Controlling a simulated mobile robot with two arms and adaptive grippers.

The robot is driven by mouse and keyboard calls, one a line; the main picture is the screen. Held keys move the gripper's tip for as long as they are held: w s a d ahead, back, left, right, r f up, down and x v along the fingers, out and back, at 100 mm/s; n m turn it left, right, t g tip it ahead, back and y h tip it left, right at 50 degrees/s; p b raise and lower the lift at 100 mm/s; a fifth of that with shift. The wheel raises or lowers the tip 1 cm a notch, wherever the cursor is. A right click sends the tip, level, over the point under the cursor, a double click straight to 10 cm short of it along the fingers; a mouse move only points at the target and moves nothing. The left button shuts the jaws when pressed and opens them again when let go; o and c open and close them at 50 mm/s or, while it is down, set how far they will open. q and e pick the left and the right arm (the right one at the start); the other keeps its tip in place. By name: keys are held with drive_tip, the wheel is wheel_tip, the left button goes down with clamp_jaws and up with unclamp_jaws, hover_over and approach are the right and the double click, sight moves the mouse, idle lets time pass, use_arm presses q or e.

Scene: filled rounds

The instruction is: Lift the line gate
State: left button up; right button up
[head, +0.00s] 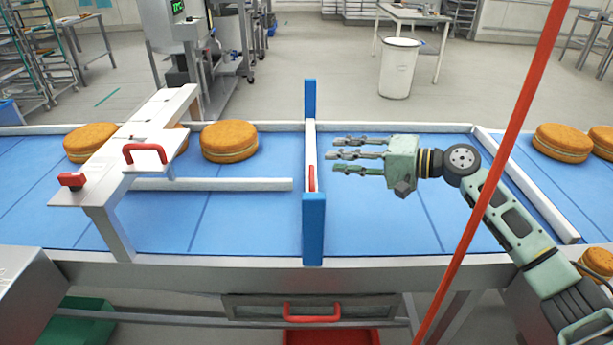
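The line gate (309,140) is a thin pale panel seen almost edge-on. It stands across the blue belt between a far blue post (310,98) and a near blue post (314,230). A red handle (311,178) shows at its near end, partly hidden by the near post. The gate appears to be down, though its lower edge is hard to see. My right gripper (337,155) is just right of the gate, fingers pointing left at it. Its fingers are spread and empty, with a small gap to the panel. My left gripper is not in view.
Round filled cakes (229,141) sit on the belt left of the gate, near a white bridge with a red handle (144,149). More cakes (562,142) are at the right. A red pole (487,175) crosses in front of my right arm. A drawer (311,308) is below.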

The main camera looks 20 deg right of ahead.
drive_tip(key=b, duration=0.4)
approach(312, 174)
drive_tip(key=x, duration=0.2)
drive_tip(key=f+b, duration=0.1)
drive_tip(key=p+x, duration=0.1)
drive_tip(key=x, duration=0.6)
drive_tip(key=shift+w+a+r, duration=0.1)
drive_tip(key=shift+w+a, duration=0.05)
drive_tip(key=shift+a, duration=0.05)
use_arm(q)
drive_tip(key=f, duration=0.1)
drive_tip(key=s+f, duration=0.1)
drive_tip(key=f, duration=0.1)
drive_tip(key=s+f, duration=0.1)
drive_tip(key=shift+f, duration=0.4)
use_arm(e)
drive_tip(key=shift+w+a, duration=0.2)
drive_tip(key=shift+a, duration=0.05)
drive_tip(key=shift+c, duration=0.3)
clamp_jaws()
